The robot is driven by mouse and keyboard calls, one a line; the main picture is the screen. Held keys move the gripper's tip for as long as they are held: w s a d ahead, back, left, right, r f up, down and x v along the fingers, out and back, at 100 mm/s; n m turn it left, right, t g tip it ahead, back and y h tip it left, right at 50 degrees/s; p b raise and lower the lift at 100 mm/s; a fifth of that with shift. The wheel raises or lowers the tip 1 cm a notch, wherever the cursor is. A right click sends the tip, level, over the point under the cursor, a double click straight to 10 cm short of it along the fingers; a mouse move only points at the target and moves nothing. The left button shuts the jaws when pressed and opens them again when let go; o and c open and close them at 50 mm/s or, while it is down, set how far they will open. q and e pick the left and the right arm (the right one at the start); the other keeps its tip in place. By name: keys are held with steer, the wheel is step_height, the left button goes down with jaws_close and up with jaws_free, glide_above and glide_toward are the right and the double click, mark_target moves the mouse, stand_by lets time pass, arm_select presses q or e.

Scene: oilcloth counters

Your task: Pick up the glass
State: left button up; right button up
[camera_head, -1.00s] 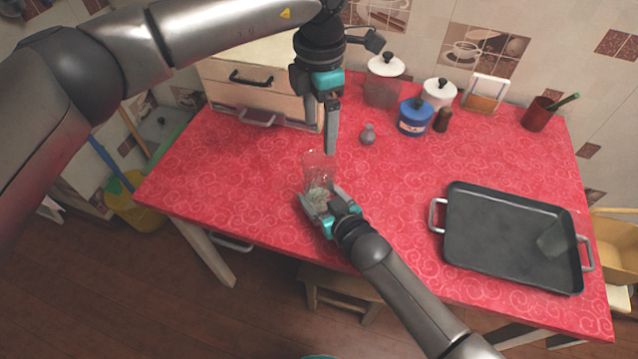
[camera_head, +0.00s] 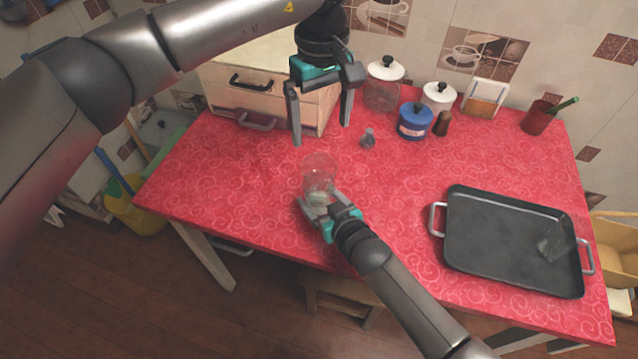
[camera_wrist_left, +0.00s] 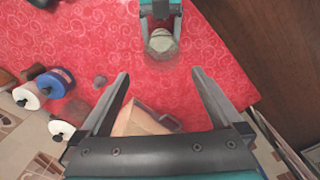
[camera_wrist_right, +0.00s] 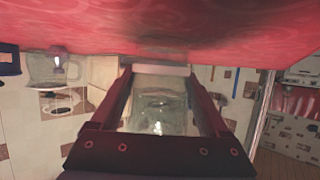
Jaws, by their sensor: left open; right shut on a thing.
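A clear glass (camera_head: 319,170) is near the front middle of the red counter, between the fingers of my right gripper (camera_head: 319,203). That gripper is shut on it. The glass also shows between the fingers in the right wrist view (camera_wrist_right: 158,112). In the left wrist view the glass (camera_wrist_left: 161,42) shows at the top, held by the right gripper. My left gripper (camera_head: 321,133) is open and empty, above the counter behind the glass, fingers pointing down. Another clear glass (camera_head: 556,243) is on the right part of the dark tray. I cannot tell whether the held glass touches the counter.
The dark tray (camera_head: 500,235) with metal handles fills the counter's right side. A small grey shaker (camera_head: 368,138), a blue pot (camera_head: 414,121), white-lidded jars (camera_head: 384,90) and a red cup (camera_head: 537,117) stand toward the back. A drawer box (camera_head: 290,86) stands back left. The counter's left part (camera_head: 215,170) is clear.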

arm_select(q)
glide_toward(319, 168)
steer(key=shift+m, duration=0.4)
steer(key=s+f, duration=0.1)
steer(key=f, duration=0.1)
steer(key=s+f, duration=0.1)
steer(key=f, duration=0.1)
steer(key=s+f, duration=0.1)
steer(key=f, duration=0.1)
steer(key=shift+f, duration=0.25)
steer(key=shift+c, duration=0.2)
jaws_close()
